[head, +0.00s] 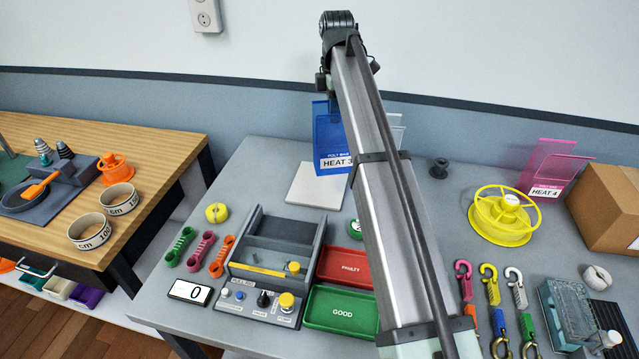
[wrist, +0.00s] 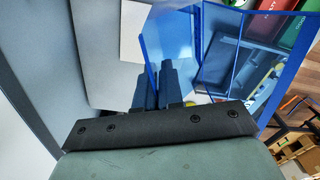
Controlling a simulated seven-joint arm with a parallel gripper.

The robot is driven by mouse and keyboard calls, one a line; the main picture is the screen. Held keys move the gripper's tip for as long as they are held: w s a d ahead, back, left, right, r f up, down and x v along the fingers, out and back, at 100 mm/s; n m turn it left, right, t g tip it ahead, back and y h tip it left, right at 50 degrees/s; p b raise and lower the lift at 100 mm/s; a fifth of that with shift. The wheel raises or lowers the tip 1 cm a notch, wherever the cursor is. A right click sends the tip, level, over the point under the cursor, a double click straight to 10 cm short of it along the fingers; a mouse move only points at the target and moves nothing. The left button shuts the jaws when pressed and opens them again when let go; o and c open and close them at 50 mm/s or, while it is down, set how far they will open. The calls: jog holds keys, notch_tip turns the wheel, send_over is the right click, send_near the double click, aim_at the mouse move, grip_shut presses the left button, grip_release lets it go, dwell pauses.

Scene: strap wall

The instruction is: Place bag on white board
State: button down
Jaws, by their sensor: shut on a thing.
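A translucent blue bag (head: 328,140) with a white "HEAT 3" label shows upright in the head view, partly hidden by my arm. The white board (head: 312,192) lies flat on the grey table, just below and in front of the bag in that view. I cannot tell whether the bag's bottom touches the board. In the wrist view my gripper (wrist: 167,80) is shut on a wall of the blue bag (wrist: 240,45), and the white board (wrist: 133,28) shows beyond, left of the bag. My fingers are mostly hidden in the head view.
A pink "HEAT 4" bag (head: 548,172) stands at the right by a yellow spool (head: 502,215) and a cardboard box (head: 610,205). Red (head: 342,268) and green (head: 342,310) trays and a grey bin (head: 280,240) lie in front. Table left of the board is clear.

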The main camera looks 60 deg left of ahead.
jog(key=a+r+m, duration=0.1)
jog(key=a+m, duration=0.3)
jog(key=a, duration=0.2)
notch_tip(320, 180, down, 10)
jog(key=shift+w, duration=0.2)
dwell(0.4)
jog(key=shift+d, duration=0.1)
jog(key=c, duration=1.3)
grip_release()
notch_tip(320, 180, up, 12)
jog(key=shift+r, duration=0.1)
